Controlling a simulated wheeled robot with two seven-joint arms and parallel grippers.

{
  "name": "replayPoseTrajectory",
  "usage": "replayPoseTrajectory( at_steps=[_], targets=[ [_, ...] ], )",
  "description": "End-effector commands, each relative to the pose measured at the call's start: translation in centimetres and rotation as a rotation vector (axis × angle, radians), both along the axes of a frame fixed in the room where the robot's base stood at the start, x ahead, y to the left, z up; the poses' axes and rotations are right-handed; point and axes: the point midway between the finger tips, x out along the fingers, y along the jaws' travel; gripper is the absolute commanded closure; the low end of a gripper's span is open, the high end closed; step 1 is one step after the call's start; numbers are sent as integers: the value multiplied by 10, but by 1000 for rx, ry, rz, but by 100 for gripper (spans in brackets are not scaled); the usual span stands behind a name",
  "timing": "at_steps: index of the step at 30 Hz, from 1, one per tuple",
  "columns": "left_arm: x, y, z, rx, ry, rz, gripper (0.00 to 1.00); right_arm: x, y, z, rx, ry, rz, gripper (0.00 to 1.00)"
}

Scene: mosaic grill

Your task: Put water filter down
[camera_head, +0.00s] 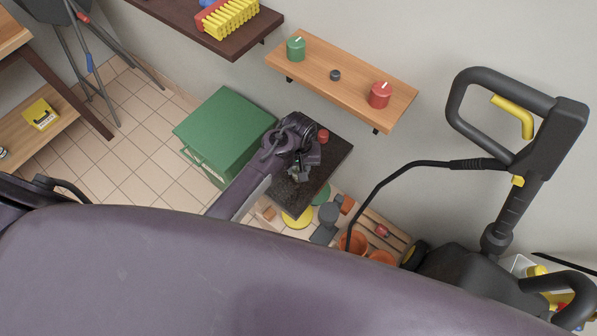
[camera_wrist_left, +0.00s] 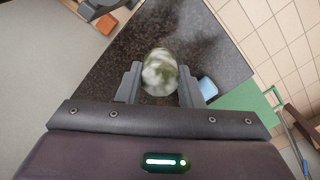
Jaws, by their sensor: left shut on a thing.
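The water filter (camera_wrist_left: 160,72) appears to be the rounded, clear thing with green and white patches between my left fingers in the left wrist view. My left gripper (camera_wrist_left: 160,88) is shut on it, over a dark speckled tabletop (camera_wrist_left: 120,48). I cannot tell whether the filter touches the top. In the head view my left gripper (camera_head: 298,168) is over the same tabletop (camera_head: 331,164), and its own wrist partly hides the held thing. My right gripper is in neither view.
A red can (camera_head: 323,136) stands near the tabletop's back edge. A light blue thing (camera_wrist_left: 208,88) lies beside my right-hand finger in the wrist view. A green box (camera_head: 224,136) stands left of the table. A wooden wall shelf (camera_head: 345,82) hangs behind. Pots and a black machine crowd the right.

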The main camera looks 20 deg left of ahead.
Motion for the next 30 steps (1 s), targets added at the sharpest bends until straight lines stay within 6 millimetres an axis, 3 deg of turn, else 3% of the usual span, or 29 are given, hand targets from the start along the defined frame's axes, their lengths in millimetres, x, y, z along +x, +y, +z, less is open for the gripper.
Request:
replayPoseTrajectory(
  at_steps=[9, 28, 29, 30],
  targets=[
    [0, 0, -37, 1, 0, 0, 100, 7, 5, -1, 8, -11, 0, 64],
    [0, 0, -49, 0, -1, 0, 100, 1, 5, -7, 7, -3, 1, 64],
    [0, 0, -48, 0, -1, 0, 64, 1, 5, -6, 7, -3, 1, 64],
    [0, 0, -48, 0, -1, 0, 59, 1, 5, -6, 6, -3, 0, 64]
  ],
)
